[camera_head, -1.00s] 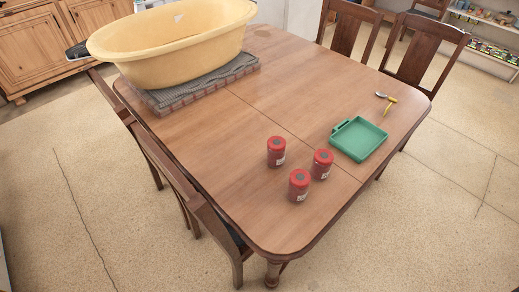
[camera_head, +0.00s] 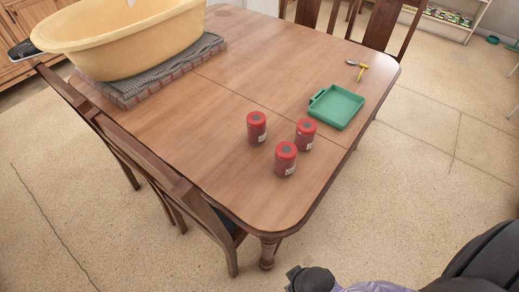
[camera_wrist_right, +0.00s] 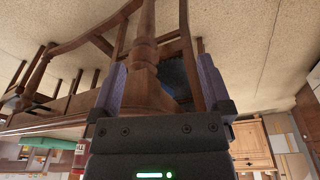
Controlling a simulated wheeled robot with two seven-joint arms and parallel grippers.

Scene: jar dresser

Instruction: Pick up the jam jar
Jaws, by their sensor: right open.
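Three red jars with red lids stand upright, close together, near the table's front corner: the left jar (camera_head: 257,127), the right jar (camera_head: 305,134) and the front jar (camera_head: 286,158). Which one is the jam jar I cannot tell from the labels. My right gripper (camera_wrist_right: 160,82) is open and empty, its two fingers wide apart, with a table leg and chair parts seen beyond them. Part of a red jar (camera_wrist_right: 78,158) shows at the lower left of the right wrist view. My left gripper is not in view.
The wooden table (camera_head: 220,165) also bears a green tray (camera_head: 336,107), a small yellow-handled tool (camera_head: 361,72) and a big yellow tub (camera_head: 125,40) on a grey-topped brick-like base (camera_head: 150,80). A chair (camera_head: 150,165) stands against the left side. Table space left of the jars is clear.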

